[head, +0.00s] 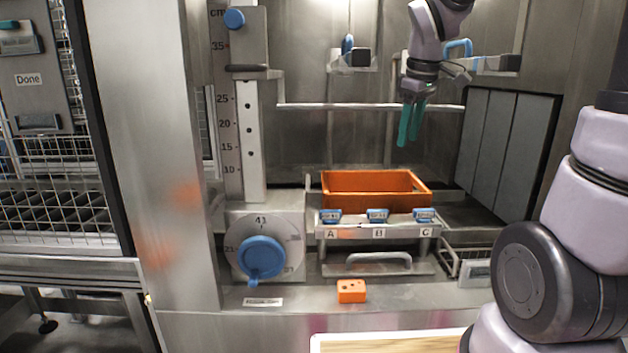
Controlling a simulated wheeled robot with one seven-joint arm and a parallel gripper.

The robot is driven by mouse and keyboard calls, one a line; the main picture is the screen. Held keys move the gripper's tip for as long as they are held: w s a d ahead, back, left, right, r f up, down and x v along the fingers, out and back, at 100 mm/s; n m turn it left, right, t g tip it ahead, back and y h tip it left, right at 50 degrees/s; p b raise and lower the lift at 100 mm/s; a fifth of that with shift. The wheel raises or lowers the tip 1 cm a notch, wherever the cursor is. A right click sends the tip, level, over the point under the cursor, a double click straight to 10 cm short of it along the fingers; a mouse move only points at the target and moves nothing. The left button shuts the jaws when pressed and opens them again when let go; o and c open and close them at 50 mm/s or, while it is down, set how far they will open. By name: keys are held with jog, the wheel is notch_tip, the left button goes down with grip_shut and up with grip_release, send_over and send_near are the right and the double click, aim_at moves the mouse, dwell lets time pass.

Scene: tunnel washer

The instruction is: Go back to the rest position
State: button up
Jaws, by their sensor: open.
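My gripper (410,123) hangs fingers down inside the washer chamber, with its two green fingers a little apart and nothing between them. It is open, above the right part of an orange crate (376,199). The crate sits on a metal shelf behind several blue clips, over the labels A, B and C. My arm comes in from the upper right, and its thick lower links fill the right side of the view.
A blue dial knob (262,257) and a height scale with a blue knob (234,19) stand left. A small orange block (351,291) lies on the front ledge. A horizontal rail (350,106) crosses behind my gripper. Grey slats (508,142) stand right. A wire rack is far left.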

jog(key=s+d+r+m+t+y, duration=0.1)
jog(key=s+r+m+t, duration=0.1)
jog(key=s+m, duration=0.4)
jog(key=s+d+r+m+t, duration=0.1)
jog(key=s+r+m+t, duration=0.1)
jog(key=s+m, duration=0.4)
jog(key=shift+s+d+r+y, duration=0.4)
jog(key=shift+s+r, duration=0.35)
jog(key=shift+s, duration=0.5)
